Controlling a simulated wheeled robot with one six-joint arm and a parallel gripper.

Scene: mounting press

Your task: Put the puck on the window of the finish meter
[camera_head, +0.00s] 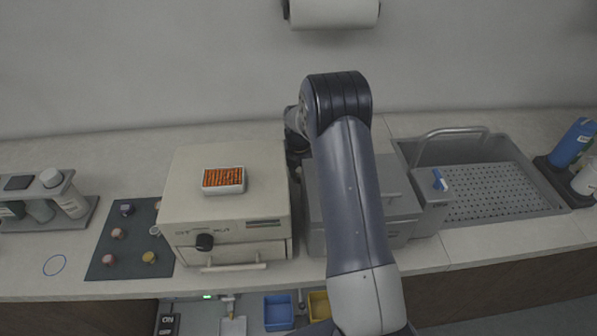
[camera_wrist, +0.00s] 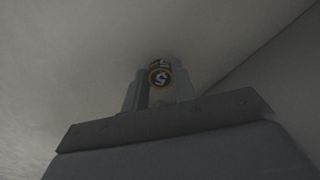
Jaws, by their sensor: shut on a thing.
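In the wrist view my gripper (camera_wrist: 160,88) is shut on a small pale thing, taken to be the puck (camera_wrist: 160,98). It carries a round dark mark with a yellow ring and a figure like a 5. In the head view my wrist is behind the gap between a cream box and a grey box, and the fingers and the puck are hidden there. I cannot tell which device is the finish meter, and no window shows clearly. The grey box (camera_head: 400,212) is partly covered by my arm.
The cream box (camera_head: 180,190) has a black knob and carries an orange-filled white tray (camera_head: 223,190). A dark mat (camera_head: 105,262) at left holds several small coloured pieces. A grey sink (camera_head: 545,190) with a perforated floor is at right. Bottles stand at both ends.

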